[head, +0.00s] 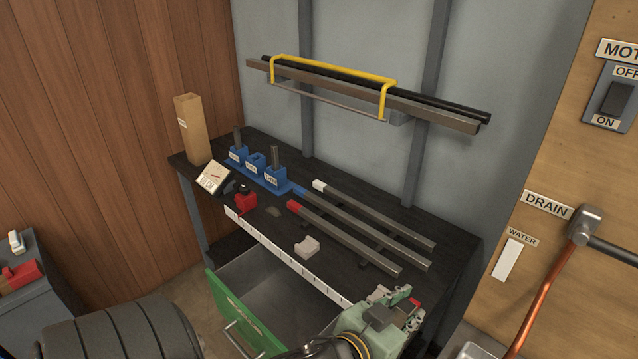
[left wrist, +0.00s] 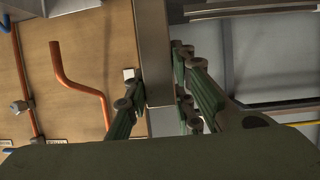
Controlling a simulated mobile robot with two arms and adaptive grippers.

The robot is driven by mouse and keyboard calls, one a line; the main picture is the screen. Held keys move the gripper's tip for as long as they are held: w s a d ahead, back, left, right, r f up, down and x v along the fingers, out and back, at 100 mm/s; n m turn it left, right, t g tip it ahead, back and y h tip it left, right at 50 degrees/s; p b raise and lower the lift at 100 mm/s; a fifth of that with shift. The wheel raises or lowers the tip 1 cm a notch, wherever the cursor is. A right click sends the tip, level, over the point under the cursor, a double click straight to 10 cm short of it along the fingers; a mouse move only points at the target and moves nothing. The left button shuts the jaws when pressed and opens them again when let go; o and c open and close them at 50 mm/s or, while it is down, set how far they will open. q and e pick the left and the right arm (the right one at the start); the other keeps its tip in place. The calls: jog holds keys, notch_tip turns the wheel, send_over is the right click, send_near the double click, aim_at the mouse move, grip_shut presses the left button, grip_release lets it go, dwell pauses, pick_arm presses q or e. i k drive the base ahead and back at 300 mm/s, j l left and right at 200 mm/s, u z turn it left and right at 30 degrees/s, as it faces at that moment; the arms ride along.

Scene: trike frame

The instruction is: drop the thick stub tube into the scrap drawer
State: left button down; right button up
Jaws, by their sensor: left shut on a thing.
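My left gripper (head: 398,302) is over the front right corner of the dark workbench, right of the open drawer. In the left wrist view its green fingers (left wrist: 157,98) are shut on a grey metal tube (left wrist: 153,45). The tube runs out of the top of that view, so its full length is hidden; I cannot confirm it is the thick stub tube. A drawer with a green front (head: 238,318) stands pulled out below the bench; its grey inside looks empty where visible. My right gripper is not in view.
The bench holds a blue stand (head: 257,175) with two upright dark tubes, long bars (head: 365,236) with coloured ends, a small grey block (head: 307,246) and a red clamp (head: 245,201). A yellow rack (head: 335,68) hangs above. A copper pipe (head: 545,292) is at right.

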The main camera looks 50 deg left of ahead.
aim_at(330, 307)
jog(key=z, duration=1.35)
jog(key=k+j+z, duration=0.1)
jog(key=z, duration=0.35)
jog(key=k+j+z, duration=0.1)
jog(key=z, duration=0.35)
jog(key=k+j, duration=2.5)
jog(key=k, duration=0.15)
